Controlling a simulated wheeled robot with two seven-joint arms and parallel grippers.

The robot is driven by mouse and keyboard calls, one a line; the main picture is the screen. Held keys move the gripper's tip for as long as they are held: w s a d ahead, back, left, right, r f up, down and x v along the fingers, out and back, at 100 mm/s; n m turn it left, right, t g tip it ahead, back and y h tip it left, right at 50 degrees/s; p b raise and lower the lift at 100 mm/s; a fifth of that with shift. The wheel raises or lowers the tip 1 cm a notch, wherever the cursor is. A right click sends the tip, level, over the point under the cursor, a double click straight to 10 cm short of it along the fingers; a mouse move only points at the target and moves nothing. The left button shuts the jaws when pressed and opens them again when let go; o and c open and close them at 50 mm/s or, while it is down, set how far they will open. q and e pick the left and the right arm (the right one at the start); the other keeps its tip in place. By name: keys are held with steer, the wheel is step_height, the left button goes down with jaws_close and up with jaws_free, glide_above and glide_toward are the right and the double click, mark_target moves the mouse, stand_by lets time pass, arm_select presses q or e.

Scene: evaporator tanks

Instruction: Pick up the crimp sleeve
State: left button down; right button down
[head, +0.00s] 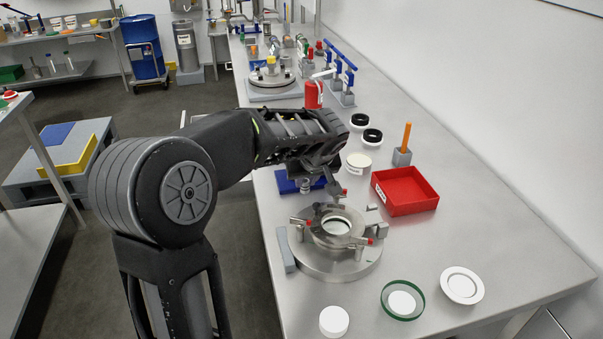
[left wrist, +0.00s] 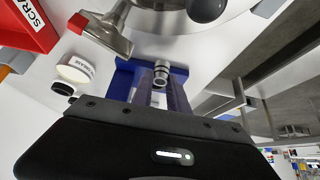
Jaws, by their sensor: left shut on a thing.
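The crimp sleeve (left wrist: 161,70) is a small, shiny metal ring between the fingertips of my left gripper (left wrist: 160,78) in the left wrist view. The gripper is shut on it. In the head view the sleeve (head: 305,186) shows as a small metal piece below my left gripper (head: 312,180), at the blue holder (head: 286,186). The blue holder also shows behind the fingers in the left wrist view (left wrist: 124,82). I cannot tell whether the sleeve still touches it. My right gripper is not in view.
A round metal flange with clamps (head: 348,262) stands close in front of the gripper. A red tray (head: 428,205), a white-lidded jar (head: 358,164) and an orange-handled tool in a grey block (head: 404,145) lie to the right. White and green-rimmed discs (head: 402,301) lie nearer.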

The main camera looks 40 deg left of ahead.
arm_select(q)
step_height(320, 180, up, 14)
steer(key=shift+s+d, duration=0.2)
steer(key=shift+d, duration=0.05)
steer(key=shift+f, duration=0.15)
stand_by(0.5)
